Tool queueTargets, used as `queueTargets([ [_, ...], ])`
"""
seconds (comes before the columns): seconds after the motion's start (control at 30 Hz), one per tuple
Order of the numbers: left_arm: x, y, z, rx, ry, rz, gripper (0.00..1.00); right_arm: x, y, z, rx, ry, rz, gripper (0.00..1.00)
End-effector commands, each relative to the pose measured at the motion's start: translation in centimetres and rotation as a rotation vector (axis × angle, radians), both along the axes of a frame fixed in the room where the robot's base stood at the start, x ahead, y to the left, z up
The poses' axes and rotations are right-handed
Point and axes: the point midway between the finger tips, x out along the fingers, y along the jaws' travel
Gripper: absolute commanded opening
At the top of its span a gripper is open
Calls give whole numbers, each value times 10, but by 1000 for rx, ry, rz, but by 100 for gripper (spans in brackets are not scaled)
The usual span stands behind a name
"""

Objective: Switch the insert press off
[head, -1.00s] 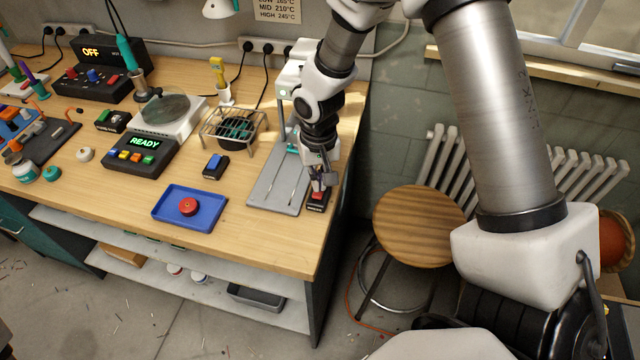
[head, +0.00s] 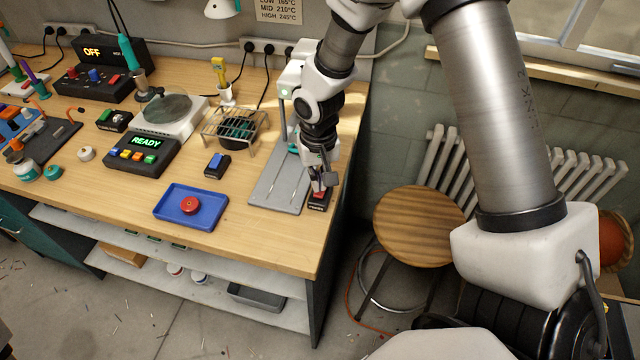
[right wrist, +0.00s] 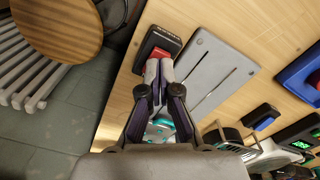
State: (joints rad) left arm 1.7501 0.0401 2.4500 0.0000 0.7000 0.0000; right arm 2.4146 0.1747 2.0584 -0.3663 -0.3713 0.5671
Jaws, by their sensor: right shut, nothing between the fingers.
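The insert press (head: 277,181) stands at the right end of the bench, a grey base plate with two slots and a white upright partly hidden behind my right arm. A small black switch box with a red rocker (head: 319,196) sits beside the plate, near the bench edge. In the right wrist view the red rocker (right wrist: 161,54) shows just beyond the fingertips. My right gripper (head: 319,186) is shut and empty, its tips at or just above the rocker; I cannot tell if they touch. It also shows in the right wrist view (right wrist: 159,66). My left gripper is out of view.
A blue tray (head: 166,213) with a red round piece lies left of the plate. A blue-topped switch box (head: 216,165) and a wire stand (head: 234,127) are near. A wooden stool (head: 418,226) stands right of the bench.

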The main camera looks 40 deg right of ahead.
Motion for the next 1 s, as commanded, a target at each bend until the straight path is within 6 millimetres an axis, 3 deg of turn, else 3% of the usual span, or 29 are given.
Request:
queueTargets([
  [1.0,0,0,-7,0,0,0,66,0,0,-10,0,0,0,0],
])
